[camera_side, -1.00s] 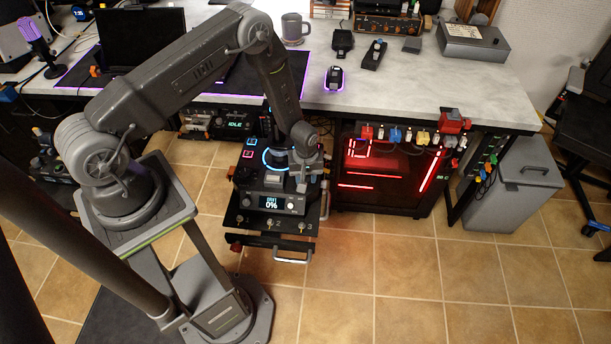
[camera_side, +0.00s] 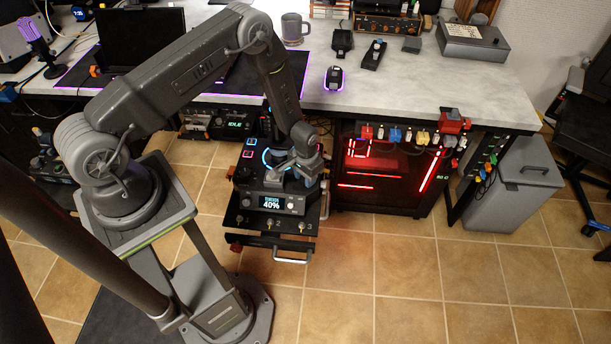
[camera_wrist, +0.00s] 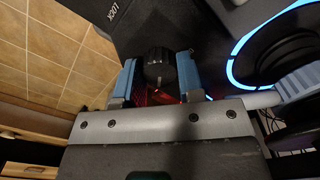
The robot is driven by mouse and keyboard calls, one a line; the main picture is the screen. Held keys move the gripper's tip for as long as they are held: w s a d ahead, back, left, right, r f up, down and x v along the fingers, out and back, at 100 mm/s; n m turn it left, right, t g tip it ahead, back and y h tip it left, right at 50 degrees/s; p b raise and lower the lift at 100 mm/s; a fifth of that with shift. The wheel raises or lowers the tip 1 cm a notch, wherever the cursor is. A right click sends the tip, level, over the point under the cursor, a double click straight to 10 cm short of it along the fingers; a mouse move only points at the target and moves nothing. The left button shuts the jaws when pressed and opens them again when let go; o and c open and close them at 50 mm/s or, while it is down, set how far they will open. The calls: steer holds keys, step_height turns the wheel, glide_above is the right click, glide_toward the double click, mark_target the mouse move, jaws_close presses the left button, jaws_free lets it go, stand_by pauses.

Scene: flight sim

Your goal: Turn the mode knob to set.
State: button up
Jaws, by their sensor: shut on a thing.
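A dark control console (camera_side: 245,205) stands on a pulled-out shelf below the desk in the side view. Its small screen (camera_side: 271,203) reads 40% under a short word that looks like TENSION. A black ridged knob (camera_wrist: 158,65) with a pale pointer line shows in the wrist view. My gripper (camera_wrist: 157,74) has its two blue fingers on either side of this knob and is shut on it. I cannot tell for certain that it is the mode knob. In the side view my gripper (camera_side: 298,170) is over the console's right part, and the knob is hidden there.
A blue glowing ring (camera_wrist: 232,80) surrounds a large dark dial beside the knob in the wrist view. Several small switches line the shelf's front, above a metal handle (camera_side: 292,260). A red-lit case (camera_side: 380,180) stands to the right. The tiled floor in front is clear.

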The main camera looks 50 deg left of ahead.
steer(key=shift+m, duration=0.6)
steer(key=o, duration=0.9)
step_height(320, 180, up, 14)
steer(key=shift+f, duration=0.1)
stand_by(0.4)
